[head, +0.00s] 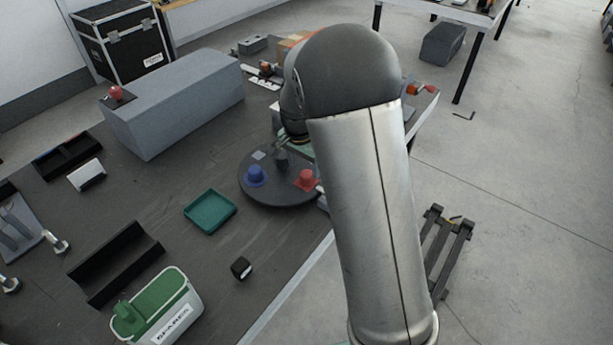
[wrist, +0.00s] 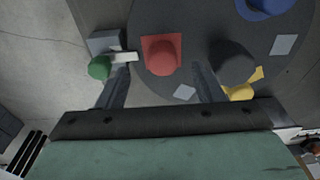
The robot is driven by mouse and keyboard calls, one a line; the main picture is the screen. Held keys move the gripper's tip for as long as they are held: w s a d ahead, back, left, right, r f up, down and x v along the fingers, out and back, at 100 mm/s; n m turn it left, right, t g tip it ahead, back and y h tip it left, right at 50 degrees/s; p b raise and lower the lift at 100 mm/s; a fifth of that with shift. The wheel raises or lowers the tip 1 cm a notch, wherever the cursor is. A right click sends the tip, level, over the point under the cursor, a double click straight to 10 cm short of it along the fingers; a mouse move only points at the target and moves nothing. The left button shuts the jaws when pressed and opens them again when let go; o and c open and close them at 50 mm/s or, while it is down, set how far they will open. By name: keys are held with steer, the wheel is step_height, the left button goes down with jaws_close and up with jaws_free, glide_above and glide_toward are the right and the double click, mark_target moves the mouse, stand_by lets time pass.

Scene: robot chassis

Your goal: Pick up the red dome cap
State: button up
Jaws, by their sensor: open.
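The red dome cap (head: 305,181) with a square base sits on the round dark turntable (head: 262,196) in the head view, beside my arm. In the wrist view the red dome cap (wrist: 162,54) is near the top centre. My gripper (wrist: 163,68) is open, with one finger left and one right of the cap. The fingers appear apart from it, and the height gap cannot be told. In the head view my arm hides most of the gripper.
A blue cap (head: 256,175) and a dark grey cap (wrist: 232,62) share the turntable, with a yellow piece (wrist: 240,92) near the right finger. A green knob (wrist: 99,67) and white bar (wrist: 124,57) lie close to the left finger. A teal tray (head: 210,224) stands left.

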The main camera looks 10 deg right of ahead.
mark_target(306, 173)
steer(key=shift+w+d+f+p, duration=0.15)
steer(key=shift+w+f+p, duration=0.05)
steer(key=shift+f, duration=0.7)
steer(key=shift+w+d+f+p, duration=0.15)
steer(key=shift+w+d+f, duration=0.05)
steer(key=shift+f, duration=0.65)
steer(key=shift+w+d+f+p, duration=0.15)
steer(key=shift+w+f+p, duration=0.05)
steer(key=shift+f, duration=0.7)
steer(key=c, duration=1.1)
